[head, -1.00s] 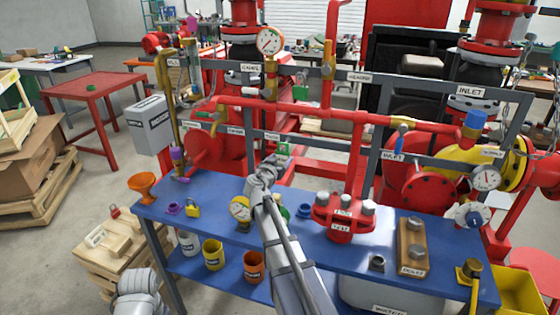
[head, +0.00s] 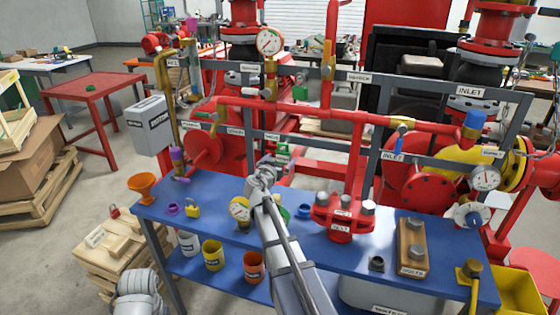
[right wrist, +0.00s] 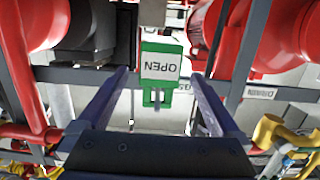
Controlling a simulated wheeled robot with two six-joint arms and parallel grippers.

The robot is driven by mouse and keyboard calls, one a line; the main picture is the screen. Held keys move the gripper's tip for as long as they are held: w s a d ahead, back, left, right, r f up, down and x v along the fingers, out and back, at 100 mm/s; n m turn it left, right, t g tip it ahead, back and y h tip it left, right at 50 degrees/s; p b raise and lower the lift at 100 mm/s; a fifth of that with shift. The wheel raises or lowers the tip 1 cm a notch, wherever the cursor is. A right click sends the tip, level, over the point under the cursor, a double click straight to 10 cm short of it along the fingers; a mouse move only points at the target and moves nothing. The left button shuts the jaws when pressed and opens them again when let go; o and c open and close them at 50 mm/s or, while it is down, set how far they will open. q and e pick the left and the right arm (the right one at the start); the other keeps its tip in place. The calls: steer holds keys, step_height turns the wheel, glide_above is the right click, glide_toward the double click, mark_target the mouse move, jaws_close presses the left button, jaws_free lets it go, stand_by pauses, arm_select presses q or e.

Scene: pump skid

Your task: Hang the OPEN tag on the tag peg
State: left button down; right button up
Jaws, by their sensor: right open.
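The OPEN tag (right wrist: 161,67) is green with a white label that reads upside down in the right wrist view. It is between my open right fingers (right wrist: 161,76) in that picture, with a visible gap on each side. A small grey pin shows at the tag's notched end, possibly the tag peg (right wrist: 157,97). In the head view the tag is a small green patch (head: 282,149) at the grey frame rail, just beyond my right gripper (head: 276,162). Whether the pin passes through the tag is too small to tell.
The blue bench (head: 335,258) holds a red flange (head: 340,222), a gauge (head: 239,209), a padlock (head: 193,209) and an orange funnel (head: 142,185). The grey frame (head: 330,144) and red pipes (head: 300,108) stand close around the right gripper.

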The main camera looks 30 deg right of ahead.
arm_select(q)
steer(key=shift+r+p, duration=0.65)
steer(key=shift+r, duration=0.05)
arm_select(e)
steer(key=v, duration=0.7)
steer(key=shift+s+a, duration=0.25)
steer(key=shift+a, duration=0.05)
